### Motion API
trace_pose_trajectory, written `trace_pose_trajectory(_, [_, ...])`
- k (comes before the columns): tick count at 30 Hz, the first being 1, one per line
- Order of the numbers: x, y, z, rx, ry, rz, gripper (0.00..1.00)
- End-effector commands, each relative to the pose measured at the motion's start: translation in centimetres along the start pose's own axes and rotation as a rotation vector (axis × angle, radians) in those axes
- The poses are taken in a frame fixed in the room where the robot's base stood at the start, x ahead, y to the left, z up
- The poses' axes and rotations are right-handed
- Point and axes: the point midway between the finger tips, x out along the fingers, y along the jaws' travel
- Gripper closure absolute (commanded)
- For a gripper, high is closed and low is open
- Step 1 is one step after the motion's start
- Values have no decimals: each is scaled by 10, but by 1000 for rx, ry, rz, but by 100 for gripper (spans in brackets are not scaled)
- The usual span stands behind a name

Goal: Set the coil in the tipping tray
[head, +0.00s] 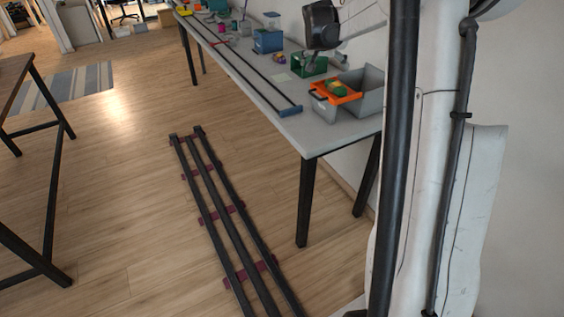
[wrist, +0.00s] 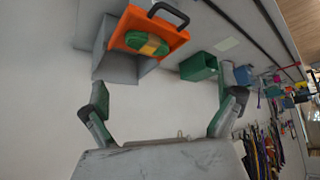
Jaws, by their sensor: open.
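A green and yellow coil (head: 336,87) lies on the orange tipping tray (head: 350,98), which sits over a grey bin (head: 371,76) near the table's near end. In the wrist view the coil (wrist: 147,43) rests inside the orange tray (wrist: 120,42), toward its middle, with the tray's black handle (wrist: 168,13) at the top. My gripper (wrist: 162,100) is open and empty, its fingers wide apart, and the coil is apart from them, beyond the fingertips.
A green open box (wrist: 198,66) stands beside the tray, with a blue box (head: 267,41) farther along. Several small coloured items line the grey table (head: 300,124). A long dark rail (head: 247,66) runs along its front edge. Cords (wrist: 262,150) hang at the wrist view's lower right.

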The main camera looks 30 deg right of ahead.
Motion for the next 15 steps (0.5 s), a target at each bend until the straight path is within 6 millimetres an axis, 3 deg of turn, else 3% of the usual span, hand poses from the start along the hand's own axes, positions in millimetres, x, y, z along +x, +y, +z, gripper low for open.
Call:
trace_pose_trajectory(1, [-24, -8, 11, -24, -4, -20, 0])
trace_pose_trajectory(3, [-52, -16, 26, -56, -8, -45, 0])
trace_pose_trajectory(8, [-112, -30, 64, -133, -17, -104, 0])
trace_pose_trajectory(15, [-190, -39, 133, -245, -28, -192, 0])
